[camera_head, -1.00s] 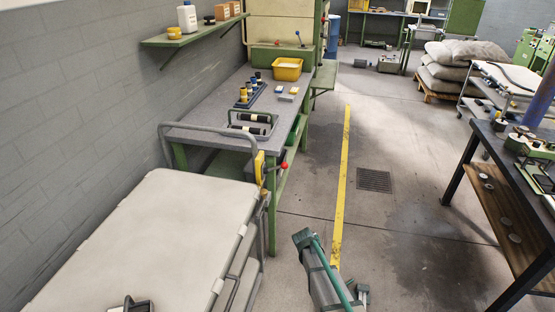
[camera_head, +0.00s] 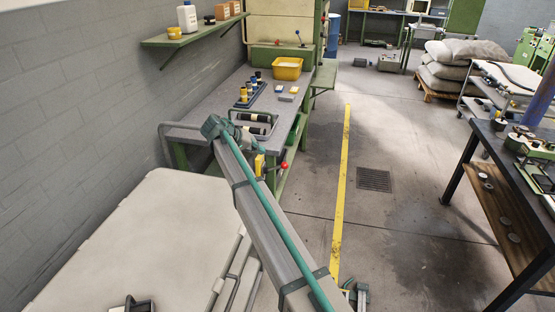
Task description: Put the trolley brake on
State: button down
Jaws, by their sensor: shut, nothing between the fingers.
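The trolley (camera_head: 120,235) has a pale flat top and fills the lower left, its grey tubular handle (camera_head: 166,150) rising at the far end. A yellow plate (camera_head: 259,164) and a lever with a red ball knob (camera_head: 284,165) show at the far right corner, the knob sticking out to the right. My grey arm link with a green hose crosses in front of the corner and hides part of the handle and plate. I cannot make out my gripper's fingers or any contact with the lever.
The grey workbench (camera_head: 200,110) beyond the trolley holds a yellow bin (camera_head: 287,68), a rack of small bottles and a tray with black rollers (camera_head: 252,122). A dark table (camera_head: 520,185) stands at right. The floor along the yellow line (camera_head: 341,190) is clear.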

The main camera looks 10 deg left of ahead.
jog(key=a+r, duration=0.1)
jog(key=r, duration=0.1)
jog(key=shift+w+a+r, duration=0.15)
jog(key=shift+a+r, duration=0.2)
jog(key=p, duration=0.3)
send_over(278, 168)
jog(key=w+a, duration=0.1)
jog(key=a, duration=0.2)
jog(key=f, duration=0.6)
jog(key=shift+w+d+f, duration=0.1)
jog(key=shift+d+f, duration=0.15)
jog(key=shift+s+d+f+p, duration=0.45)
jog(key=shift+d+f+p, duration=0.1)
jog(key=shift+d+f, duration=0.25)
jog(key=shift+s+d+f, duration=0.1)
jog(key=shift+d+f, duration=0.25)
jog(key=shift+f, duration=0.45)
